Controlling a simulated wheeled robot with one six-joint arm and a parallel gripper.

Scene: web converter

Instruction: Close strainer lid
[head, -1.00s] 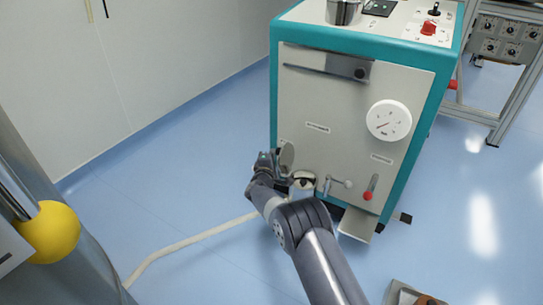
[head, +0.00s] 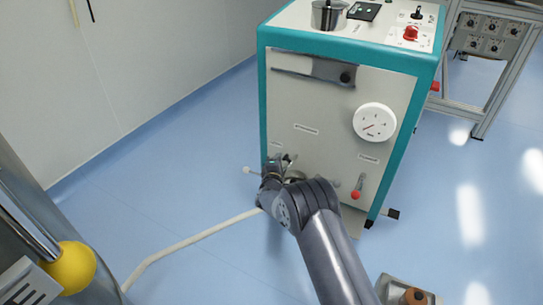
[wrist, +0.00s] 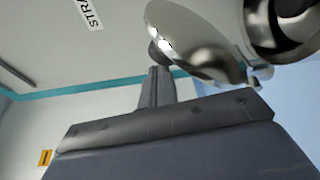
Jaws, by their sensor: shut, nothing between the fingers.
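The strainer (head: 296,176) is a small metal cup low on the machine's front, partly hidden behind my arm. In the wrist view its shiny round body (wrist: 285,25) shows at the upper right. Its lid (wrist: 195,42) appears as a polished metal disc, tilted up beside the body and not covering it. My gripper (head: 279,162) is at the strainer's left side in the head view. In the wrist view its fingers (wrist: 157,85) are shut and empty, with the tips close to the lid's left edge. I cannot tell whether they touch it.
The teal and white machine (head: 335,110) carries a white gauge (head: 374,122) and a red-tipped lever (head: 357,188) right of the strainer. A pale hose (head: 190,240) runs along the blue floor. The floor left of the machine is otherwise clear.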

